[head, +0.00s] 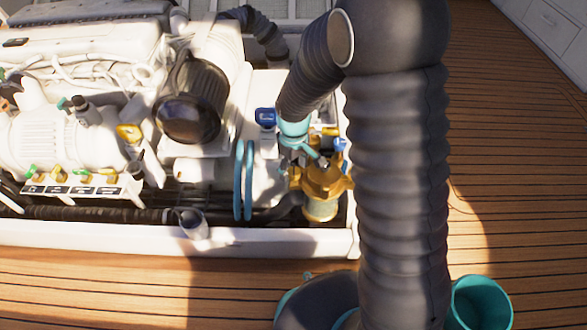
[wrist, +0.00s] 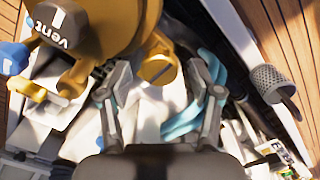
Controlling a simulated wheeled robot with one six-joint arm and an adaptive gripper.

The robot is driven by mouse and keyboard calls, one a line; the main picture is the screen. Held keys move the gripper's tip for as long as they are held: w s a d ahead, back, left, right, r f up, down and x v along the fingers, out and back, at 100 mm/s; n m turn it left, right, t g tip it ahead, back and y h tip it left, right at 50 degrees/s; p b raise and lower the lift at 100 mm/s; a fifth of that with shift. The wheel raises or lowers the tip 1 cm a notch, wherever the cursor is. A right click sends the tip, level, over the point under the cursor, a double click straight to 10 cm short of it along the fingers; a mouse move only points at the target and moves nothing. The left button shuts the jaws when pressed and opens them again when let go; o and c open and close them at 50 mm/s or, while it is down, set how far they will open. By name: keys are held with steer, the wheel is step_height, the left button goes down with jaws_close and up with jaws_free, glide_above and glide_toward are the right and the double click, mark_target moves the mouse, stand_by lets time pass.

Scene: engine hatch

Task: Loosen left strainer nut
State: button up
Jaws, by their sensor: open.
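The strainer is a gold-bronze housing (head: 322,182) with a lobed top, right of centre in the head view. In the wrist view its body (wrist: 112,28) fills the upper left, with a dark cap marked "vent" (wrist: 58,22). A round gold nut-like part (wrist: 157,68) sits at its edge, between and slightly beyond my fingers; I cannot confirm it is the left nut. My gripper (wrist: 163,82) is open, one finger on each side of that part, with no clear grip on it. In the head view my gripper (head: 304,152) is over the strainer's upper left side, partly hiding it.
Blue hoses (head: 244,180) stand left of the strainer. A grey cup (head: 194,224) is at the hatch's front edge. The engine (head: 75,135) fills the left. Wooden deck (head: 110,285) is open in front.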

mark_target(294, 171)
step_height(294, 171, up, 11)
steer(key=shift+r, duration=0.15)
steer(key=shift+m, duration=0.3)
stand_by(0.5)
steer(key=s+d+r+m+t+p, duration=0.2)
steer(key=s+d+r+m, duration=0.2)
steer(key=s+d+r, duration=0.3)
steer(key=s+d+r+m+t+p, duration=0.3)
steer(key=s+d+r, duration=0.4)
steer(key=s+r, duration=0.6)
steer(key=shift+s+d+m+t+p, duration=0.15)
steer(key=shift+s+m+t+p, duration=0.15)
steer(key=shift+s+m, duration=0.35)
steer(key=shift+d, duration=0.1)
stand_by(0.9)
